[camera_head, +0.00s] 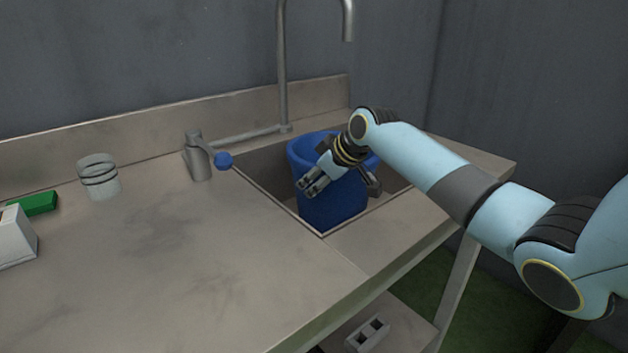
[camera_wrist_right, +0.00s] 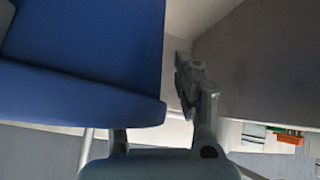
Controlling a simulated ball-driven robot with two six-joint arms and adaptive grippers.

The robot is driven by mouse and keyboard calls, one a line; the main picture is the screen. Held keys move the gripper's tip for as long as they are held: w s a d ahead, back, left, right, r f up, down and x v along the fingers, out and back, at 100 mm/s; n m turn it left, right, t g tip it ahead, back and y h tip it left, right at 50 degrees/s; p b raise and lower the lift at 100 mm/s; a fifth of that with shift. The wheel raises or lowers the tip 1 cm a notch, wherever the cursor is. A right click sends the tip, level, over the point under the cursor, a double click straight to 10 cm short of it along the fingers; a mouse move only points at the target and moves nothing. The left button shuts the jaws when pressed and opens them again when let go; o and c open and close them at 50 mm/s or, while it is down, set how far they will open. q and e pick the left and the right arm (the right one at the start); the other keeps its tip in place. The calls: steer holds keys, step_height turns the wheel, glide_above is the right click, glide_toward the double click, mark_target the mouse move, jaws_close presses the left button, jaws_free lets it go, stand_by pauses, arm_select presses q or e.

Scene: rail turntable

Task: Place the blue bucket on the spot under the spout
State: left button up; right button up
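The blue bucket (camera_head: 333,207) stands upright in the sink recess, below and a little left of the spout's end (camera_head: 348,22). My right gripper (camera_head: 312,186) is at the near upper side of the bucket and covers part of its rim. In the right wrist view the bucket (camera_wrist_right: 80,60) fills the upper left. One finger of the right gripper (camera_wrist_right: 190,85) shows just right of the bucket's edge; the other is mostly hidden behind the blue wall. Whether the fingers grip the bucket is unclear. The spot under the spout is hidden. My left gripper is out of view.
A tap lever with a blue knob (camera_head: 223,160) stands left of the sink. A clear jar (camera_head: 99,178), a green block (camera_head: 36,203) and a white box (camera_head: 14,238) are at far left. The front counter is clear.

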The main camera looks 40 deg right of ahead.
steer(key=p+v, duration=0.2)
steer(key=v, duration=1)
stand_by(0.4)
